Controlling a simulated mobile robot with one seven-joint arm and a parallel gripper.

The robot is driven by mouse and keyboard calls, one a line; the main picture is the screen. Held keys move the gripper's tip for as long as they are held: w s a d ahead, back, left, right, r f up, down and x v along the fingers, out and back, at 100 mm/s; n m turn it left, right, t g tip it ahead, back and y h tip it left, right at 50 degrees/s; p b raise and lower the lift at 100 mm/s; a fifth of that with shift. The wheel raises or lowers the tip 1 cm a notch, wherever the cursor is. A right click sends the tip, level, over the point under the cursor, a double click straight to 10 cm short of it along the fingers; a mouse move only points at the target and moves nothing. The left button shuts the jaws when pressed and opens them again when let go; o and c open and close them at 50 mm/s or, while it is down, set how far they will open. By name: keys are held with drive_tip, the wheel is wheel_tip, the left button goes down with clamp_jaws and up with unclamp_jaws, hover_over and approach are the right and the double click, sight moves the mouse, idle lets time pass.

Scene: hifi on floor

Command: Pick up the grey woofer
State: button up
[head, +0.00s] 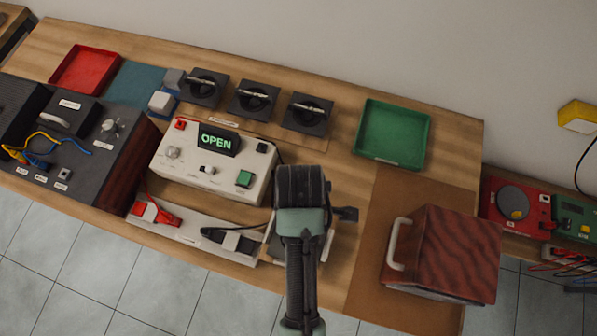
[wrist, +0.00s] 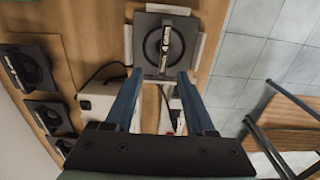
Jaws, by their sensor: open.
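A dark grey square woofer (wrist: 148,25) with a round cone and a labelled bar across it lies in a pale-cornered holder, ahead of my gripper in the wrist view. In the head view my arm hides most of that spot. My gripper (wrist: 160,75) is open, with its two blue fingers apart and nothing between them. Its fingertips appear near the woofer's close edge; I cannot tell the height gap. Three similar dark woofers stand in a row at the back of the bench: left (head: 203,88), middle (head: 253,100) and right (head: 307,112).
A white tester box (head: 205,165) with an "OPEN" display stands left of my arm. A green tray (head: 393,133) and a red tray (head: 84,69) sit at the back. A wooden cabinet with a handle (head: 450,250) stands at right. Cables and clips lie along the front.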

drive_tip(key=f, duration=0.5)
drive_tip(key=s+f, duration=0.1)
drive_tip(key=f, duration=0.2)
drive_tip(key=shift+f+p, duration=0.5)
drive_tip(key=shift+f, duration=1.7)
drive_tip(key=shift+f, duration=0.25)
clamp_jaws()
